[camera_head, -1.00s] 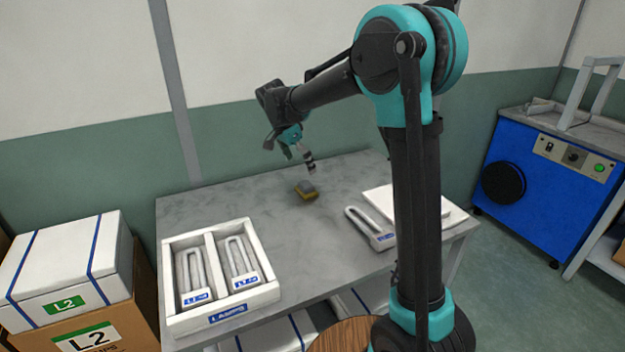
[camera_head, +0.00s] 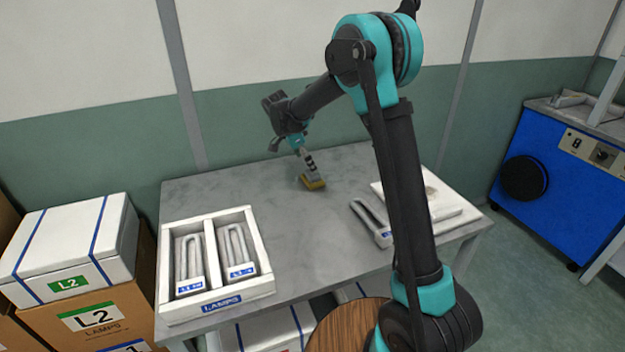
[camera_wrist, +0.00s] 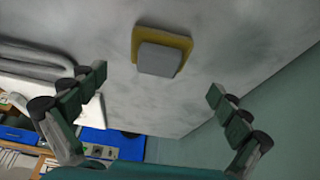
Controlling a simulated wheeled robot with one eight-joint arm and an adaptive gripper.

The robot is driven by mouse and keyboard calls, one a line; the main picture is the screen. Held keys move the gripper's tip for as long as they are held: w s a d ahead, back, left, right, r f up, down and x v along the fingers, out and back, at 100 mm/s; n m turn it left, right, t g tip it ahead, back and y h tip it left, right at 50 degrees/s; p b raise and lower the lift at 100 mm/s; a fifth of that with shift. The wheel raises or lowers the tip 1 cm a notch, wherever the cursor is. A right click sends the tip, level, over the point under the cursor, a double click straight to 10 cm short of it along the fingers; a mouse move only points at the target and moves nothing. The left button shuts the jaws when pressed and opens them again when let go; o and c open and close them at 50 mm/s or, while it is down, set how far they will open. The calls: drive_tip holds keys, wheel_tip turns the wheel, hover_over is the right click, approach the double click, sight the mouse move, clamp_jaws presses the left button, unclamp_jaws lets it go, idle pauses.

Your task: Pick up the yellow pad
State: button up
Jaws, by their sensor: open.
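The yellow pad (camera_head: 315,184) lies on the grey table, with a grey block on top of it. In the wrist view the yellow pad (camera_wrist: 184,39) shows as a yellow border around the grey block (camera_wrist: 160,60). My gripper (camera_head: 309,166) is just above the pad in the head view and hides part of it. In the wrist view my gripper (camera_wrist: 158,82) is open, its two fingers wide apart, with the pad between and beyond the fingertips. Nothing is held. Whether a finger touches the pad cannot be told.
A white tray (camera_head: 262,286) with two U-shaped lamps stands at the table's front left. Another lamp (camera_head: 372,222) lies beside a white board (camera_head: 450,209) at the right. The grey table (camera_head: 225,190) is clear around the pad. A blue machine (camera_head: 555,190) stands farther right.

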drive_tip(key=shift+x, duration=3.15)
drive_tip(key=shift+s, duration=0.15)
drive_tip(key=shift+c, duration=0.6)
drive_tip(key=c, duration=1.1)
wheel_tip(320, 180, up, 20)
